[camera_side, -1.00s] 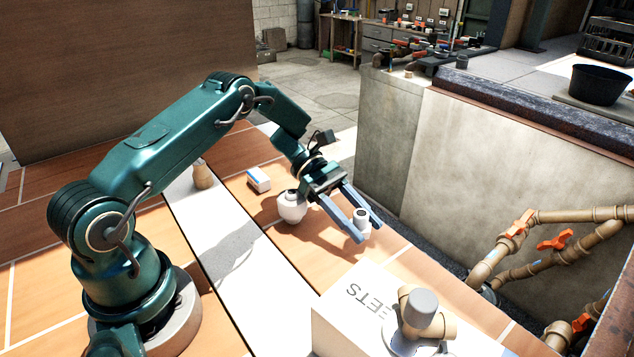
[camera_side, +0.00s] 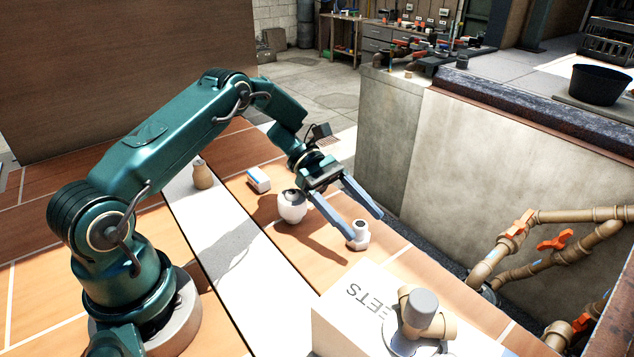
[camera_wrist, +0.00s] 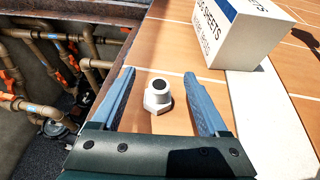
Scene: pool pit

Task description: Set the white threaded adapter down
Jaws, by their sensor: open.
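My gripper (camera_side: 364,226) is open around the adapter and holds nothing. In the wrist view my gripper (camera_wrist: 160,75) has its fingers spread wide.
A round white container (camera_side: 291,207) stands beside the gripper, with a small white-and-blue box (camera_side: 258,180) behind it. A large white box (camera_side: 345,310) bearing a tan pipe fitting (camera_side: 440,325) is in front. The tiles end at a pit with tan pipes (camera_side: 575,215).

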